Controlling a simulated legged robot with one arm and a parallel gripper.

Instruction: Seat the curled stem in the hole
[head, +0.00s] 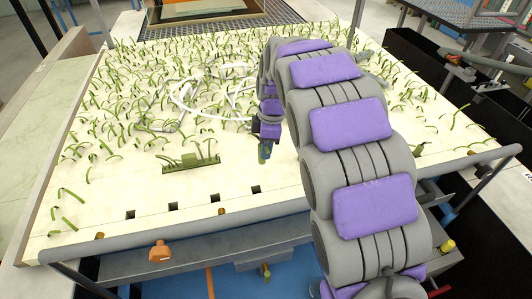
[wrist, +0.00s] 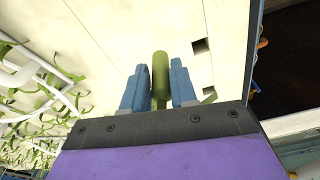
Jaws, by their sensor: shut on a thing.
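My gripper (head: 264,150) hangs over the front part of the pale board (head: 110,185), behind the row of square holes. In the wrist view, its blue fingers (wrist: 157,88) are shut on a green stem (wrist: 160,70). The stem's rounded end points ahead between the fingers; its curl cannot be made out. Several dark square holes run along the board's front, the rightmost hole (head: 256,189) being nearest my gripper. A hole (wrist: 200,46) also shows to the right of the stem in the wrist view. The stem appears apart from the holes.
A green strip with short stems (head: 190,164) lies left of my gripper. Many green curled stems fill the board behind, with white looped pieces (head: 205,95) among them. A grey rail (head: 180,236) edges the front. The board around the holes is mostly bare.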

